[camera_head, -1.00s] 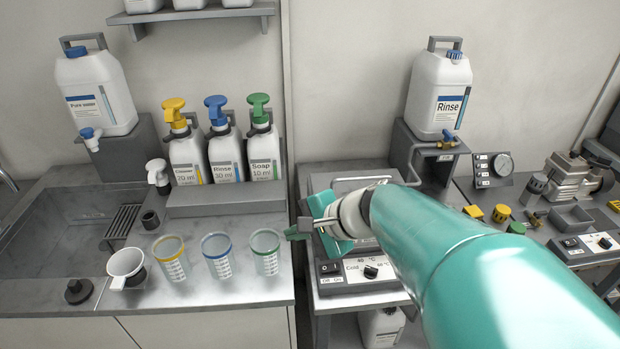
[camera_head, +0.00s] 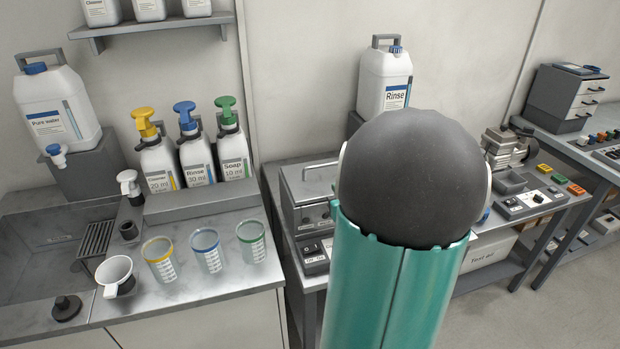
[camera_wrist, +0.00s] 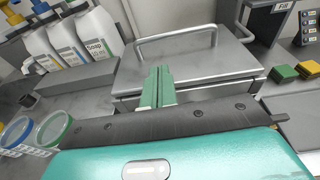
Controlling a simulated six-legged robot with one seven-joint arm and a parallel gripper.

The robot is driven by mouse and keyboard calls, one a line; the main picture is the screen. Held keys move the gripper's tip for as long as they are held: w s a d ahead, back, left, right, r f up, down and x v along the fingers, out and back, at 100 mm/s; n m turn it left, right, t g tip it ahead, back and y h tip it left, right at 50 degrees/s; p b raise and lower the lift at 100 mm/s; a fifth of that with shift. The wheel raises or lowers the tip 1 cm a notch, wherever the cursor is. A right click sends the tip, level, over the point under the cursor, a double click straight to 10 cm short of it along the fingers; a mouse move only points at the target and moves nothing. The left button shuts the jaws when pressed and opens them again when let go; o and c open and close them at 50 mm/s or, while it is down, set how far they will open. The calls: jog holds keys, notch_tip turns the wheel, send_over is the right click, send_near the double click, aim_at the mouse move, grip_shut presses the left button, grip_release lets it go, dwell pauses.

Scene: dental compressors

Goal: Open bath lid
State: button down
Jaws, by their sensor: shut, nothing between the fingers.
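The bath is a grey metal box at mid-picture in the head view, partly hidden behind my arm. Its flat metal lid (camera_head: 310,184) is down, and the lid also shows in the wrist view (camera_wrist: 190,58). A bar handle (camera_wrist: 180,37) stands up from the lid, spanning much of its width. My gripper (camera_wrist: 159,72) shows in the wrist view with its green fingers together and empty. The fingertips appear over the lid's front part, below the handle in the picture; I cannot tell whether they touch it. In the head view my arm hides the gripper.
Left of the bath stand pump bottles (camera_head: 195,150) and measuring cups (camera_head: 206,250) on the sink counter. A Rinse canister (camera_head: 384,82) stands behind my arm. Yellow and green blocks (camera_wrist: 284,73) lie right of the bath. The bath's control panel (camera_head: 313,255) is at its front.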

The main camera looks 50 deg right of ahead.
aim_at(328, 184)
jog(key=x, duration=0.6)
jog(key=d+x, duration=0.1)
jog(key=x, duration=0.2)
jog(key=shift+s+d+f, duration=0.1)
jog(key=shift+s+f, duration=0.05)
jog(key=shift+s, duration=0.05)
jog(key=shift+w+d, duration=0.1)
jog(key=shift+w, duration=0.35)
jog(key=shift+w+r+g, duration=0.1)
jog(key=shift+r+g, duration=0.2)
jog(key=shift+g, duration=0.1)
